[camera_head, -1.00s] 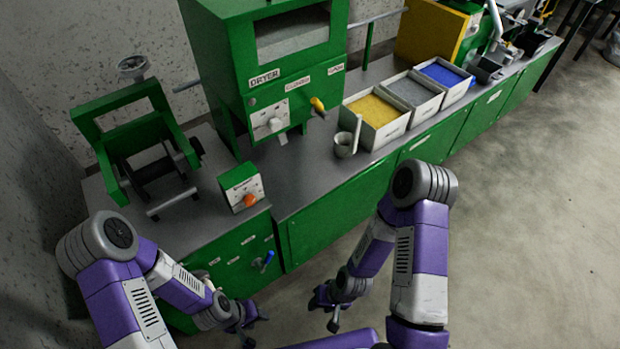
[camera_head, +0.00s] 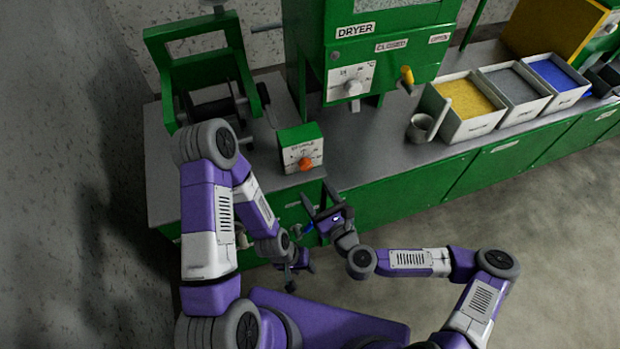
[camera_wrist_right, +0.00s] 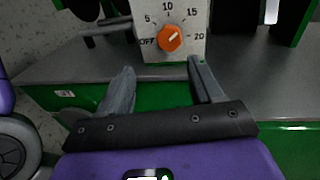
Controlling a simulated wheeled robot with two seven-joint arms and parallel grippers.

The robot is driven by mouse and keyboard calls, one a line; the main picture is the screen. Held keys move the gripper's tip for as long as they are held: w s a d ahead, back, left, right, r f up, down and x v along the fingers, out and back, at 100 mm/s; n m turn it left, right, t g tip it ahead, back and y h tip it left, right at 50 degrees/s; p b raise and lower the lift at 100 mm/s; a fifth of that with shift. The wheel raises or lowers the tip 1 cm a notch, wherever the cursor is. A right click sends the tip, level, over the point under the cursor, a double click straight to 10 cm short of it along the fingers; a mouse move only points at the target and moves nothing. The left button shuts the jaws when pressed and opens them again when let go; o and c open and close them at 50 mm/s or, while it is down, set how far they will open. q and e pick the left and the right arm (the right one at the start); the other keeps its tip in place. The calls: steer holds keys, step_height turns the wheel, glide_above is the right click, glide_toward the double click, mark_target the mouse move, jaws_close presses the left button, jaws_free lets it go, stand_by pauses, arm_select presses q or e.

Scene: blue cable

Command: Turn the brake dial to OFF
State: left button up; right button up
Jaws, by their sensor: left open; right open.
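The brake dial (camera_head: 306,164) is an orange knob on the white front of a small green box (camera_head: 300,140) on the counter. In the right wrist view the dial (camera_wrist_right: 170,39) sits among the marks OFF, 5, 10, 15 and 20. Its pale pointer line slants to the upper right, toward the 15 to 20 side. My right gripper (camera_head: 321,201) is open and empty in front of the counter edge, short of the dial. In the wrist view its fingers (camera_wrist_right: 160,68) point toward the dial. My left gripper (camera_head: 297,276) is open and empty, lower down.
A green dryer (camera_head: 400,30) with its own pale knob (camera_head: 353,87) stands behind to the right. A green frame with a roller stands left of the box. A cup (camera_head: 417,128) and bins of yellow, grey and blue material stand to the right. The counter before the dryer is clear.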

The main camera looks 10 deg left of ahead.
mark_target(307, 168)
steer(key=w+a, duration=0.1)
steer(key=w, duration=0.1)
steer(key=w+a+m+t+b, duration=0.1)
steer(key=w, duration=0.1)
steer(key=w+a+m+h, duration=0.1)
steer(key=w+a, duration=0.1)
steer(key=shift+w+r+b, duration=0.2)
steer(key=shift+w+b, duration=0.05)
steer(key=shift+b, duration=0.05)
steer(key=c, duration=1.1)
steer(key=shift+o, duration=0.2)
